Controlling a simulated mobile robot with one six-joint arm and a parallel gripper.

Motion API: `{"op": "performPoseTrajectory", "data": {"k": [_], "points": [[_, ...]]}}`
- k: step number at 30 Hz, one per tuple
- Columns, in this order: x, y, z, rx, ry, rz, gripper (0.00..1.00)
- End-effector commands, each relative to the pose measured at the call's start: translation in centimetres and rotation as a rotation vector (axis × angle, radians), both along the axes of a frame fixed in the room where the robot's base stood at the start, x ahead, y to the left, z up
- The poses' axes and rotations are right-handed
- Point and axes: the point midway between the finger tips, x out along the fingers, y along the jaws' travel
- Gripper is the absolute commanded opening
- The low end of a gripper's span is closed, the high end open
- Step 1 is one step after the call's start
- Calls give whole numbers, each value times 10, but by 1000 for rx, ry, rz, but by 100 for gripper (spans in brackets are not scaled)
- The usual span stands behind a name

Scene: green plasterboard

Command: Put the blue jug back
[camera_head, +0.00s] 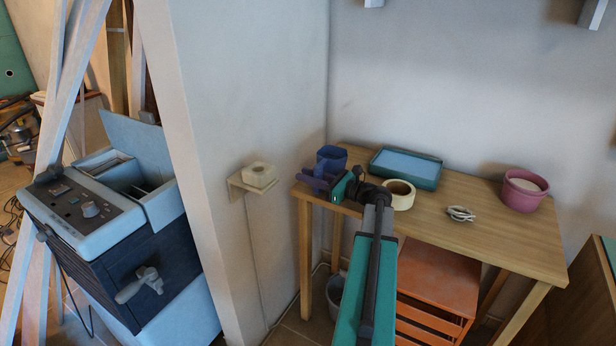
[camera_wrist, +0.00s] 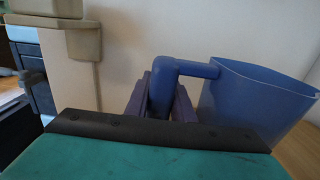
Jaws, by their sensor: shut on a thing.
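The blue jug (camera_head: 332,158) is at the left back corner of the wooden table, close to the wall. In the wrist view the jug (camera_wrist: 250,100) shows on the right, upright, with its handle reaching left. My gripper (camera_head: 318,183) reaches the jug from the front left. In the wrist view my gripper (camera_wrist: 161,100) has its purple fingers on both sides of the handle's downward part, shut on it. The jug's base is hidden, so I cannot tell whether it touches the table.
On the wooden table (camera_head: 480,235) are a teal tray (camera_head: 432,180), a tape roll (camera_head: 400,198), a pale looped item (camera_head: 461,214) and a pink pot (camera_head: 521,192). A small wall shelf (camera_head: 240,187) with a pale block (camera_head: 259,175) is left of the jug. An orange drawer unit (camera_head: 435,285) stands below.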

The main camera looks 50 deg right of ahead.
Motion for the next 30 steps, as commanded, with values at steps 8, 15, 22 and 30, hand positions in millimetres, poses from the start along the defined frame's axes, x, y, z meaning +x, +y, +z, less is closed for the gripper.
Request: {"op": "performPoseTrajectory", "data": {"k": [8,15,22,30], "points": [[0,0,-2,0,0,0,40],[0,0,-1,0,0,0,40],[-8,-2,0,0,0,-1,40],[-40,-10,0,0,0,-3,40]]}}
